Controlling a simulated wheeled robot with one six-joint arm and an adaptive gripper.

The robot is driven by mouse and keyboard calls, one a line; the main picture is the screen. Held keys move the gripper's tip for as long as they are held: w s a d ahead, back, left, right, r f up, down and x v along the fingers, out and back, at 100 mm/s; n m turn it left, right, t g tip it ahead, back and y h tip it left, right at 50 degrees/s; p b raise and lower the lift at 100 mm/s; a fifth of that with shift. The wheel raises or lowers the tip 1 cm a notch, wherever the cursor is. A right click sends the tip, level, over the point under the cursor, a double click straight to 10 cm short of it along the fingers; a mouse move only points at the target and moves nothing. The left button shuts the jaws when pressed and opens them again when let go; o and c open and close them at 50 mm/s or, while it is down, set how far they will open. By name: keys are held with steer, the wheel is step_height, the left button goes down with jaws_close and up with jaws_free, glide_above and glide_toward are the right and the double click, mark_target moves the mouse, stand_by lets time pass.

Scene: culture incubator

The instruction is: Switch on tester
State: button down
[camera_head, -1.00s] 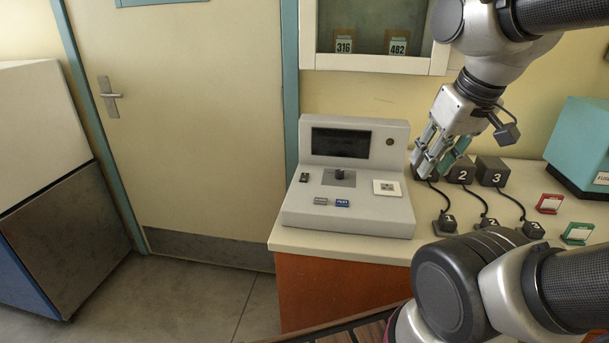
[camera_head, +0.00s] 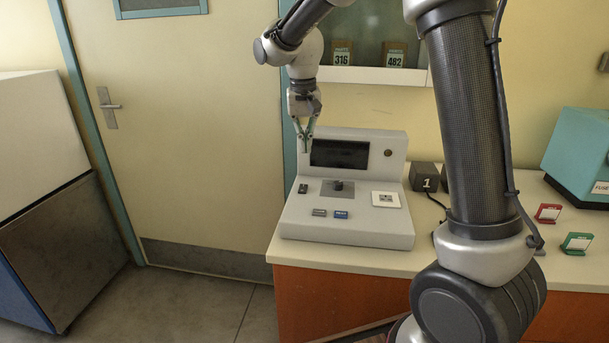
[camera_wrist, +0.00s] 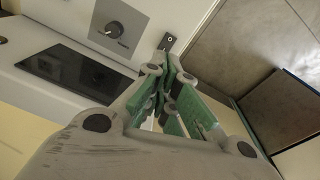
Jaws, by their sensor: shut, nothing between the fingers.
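The tester (camera_head: 350,230) is a light grey console on the counter, with a dark blank screen (camera_head: 340,154). A small dark rocker switch (camera_head: 303,188) sits on its left side; it also shows in the wrist view (camera_wrist: 167,42), with a small white mark. A dark knob (camera_head: 338,185) on a grey plate is right of it. My gripper (camera_head: 305,148) is shut and empty, pointing down above the tester's left side, above the switch and apart from it. In the wrist view the green-padded fingers (camera_wrist: 165,95) are together just below the switch.
Grey and blue buttons (camera_head: 341,215) and a white square panel (camera_head: 386,199) are on the tester. A door (camera_head: 190,130) is behind left.

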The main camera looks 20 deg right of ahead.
mark_target(303, 188)
steer(key=w+r+m, duration=0.1)
steer(key=r+m, duration=0.1)
steer(key=shift+w+r+m, duration=0.2)
steer(key=shift+m, duration=0.2)
steer(key=f, duration=0.4)
steer(key=w+f, duration=0.1)
steer(key=f, duration=0.9)
steer(key=shift+w+d, duration=0.25)
steer(key=shift+d, duration=0.1)
steer(key=shift+w+f, duration=0.1)
steer(key=shift+f, duration=0.2)
steer(key=shift+r, duration=0.1)
